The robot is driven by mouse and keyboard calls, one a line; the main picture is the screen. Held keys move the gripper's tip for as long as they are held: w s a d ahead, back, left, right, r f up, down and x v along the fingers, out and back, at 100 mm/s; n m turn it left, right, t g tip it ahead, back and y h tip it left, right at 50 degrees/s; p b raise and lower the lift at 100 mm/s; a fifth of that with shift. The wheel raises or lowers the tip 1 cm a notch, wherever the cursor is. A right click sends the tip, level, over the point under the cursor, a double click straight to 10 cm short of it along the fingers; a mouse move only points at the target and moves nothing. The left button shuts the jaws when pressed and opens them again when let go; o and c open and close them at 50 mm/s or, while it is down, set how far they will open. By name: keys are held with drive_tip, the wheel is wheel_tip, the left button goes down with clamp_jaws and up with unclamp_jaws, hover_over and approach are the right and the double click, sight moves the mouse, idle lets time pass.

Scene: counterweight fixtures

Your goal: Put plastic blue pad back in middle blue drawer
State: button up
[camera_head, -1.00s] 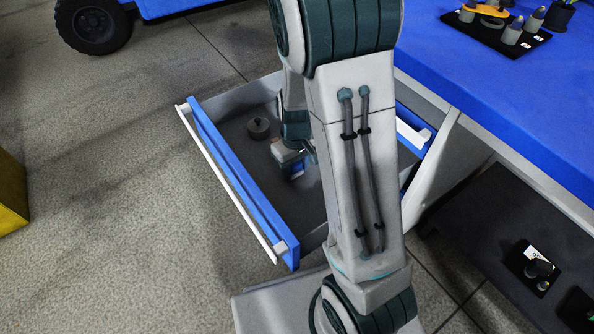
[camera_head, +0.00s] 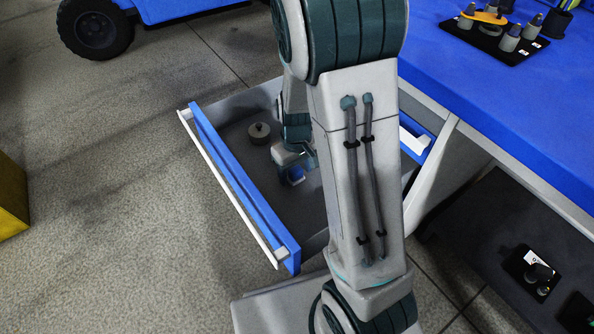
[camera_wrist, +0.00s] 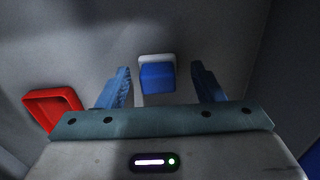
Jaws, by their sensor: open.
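The blue pad (camera_head: 296,175) lies inside the open blue-fronted drawer (camera_head: 240,192), on its grey floor. In the wrist view the pad (camera_wrist: 157,77) is a small blue block with a white part around its far edge. My gripper (camera_wrist: 160,70) is open, with one blue finger on each side of the pad and visible gaps between. In the head view, my gripper is down inside the drawer beside the pad, partly hidden by my arm. My arm also hides the drawer's right middle part.
A red tray-like piece (camera_wrist: 54,106) lies left of my gripper in the wrist view. A blue worktop (camera_head: 500,110) with a black tray of parts (camera_head: 470,38) is at the right. Open floor lies left.

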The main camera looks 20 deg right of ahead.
sight(296, 171)
wheel_tip(296, 171, up, 10)
drive_tip(key=p, duration=0.4)
drive_tip(key=s+r+m, duration=0.1)
drive_tip(key=s+r, duration=0.3)
drive_tip(key=s, duration=0.3)
drive_tip(key=s+r+m+t, duration=0.1)
drive_tip(key=s+r+m, duration=0.1)
drive_tip(key=s+r, duration=0.3)
drive_tip(key=shift+s+a+r, duration=0.15)
drive_tip(key=shift+s+a, duration=0.05)
drive_tip(key=shift+s, duration=0.65)
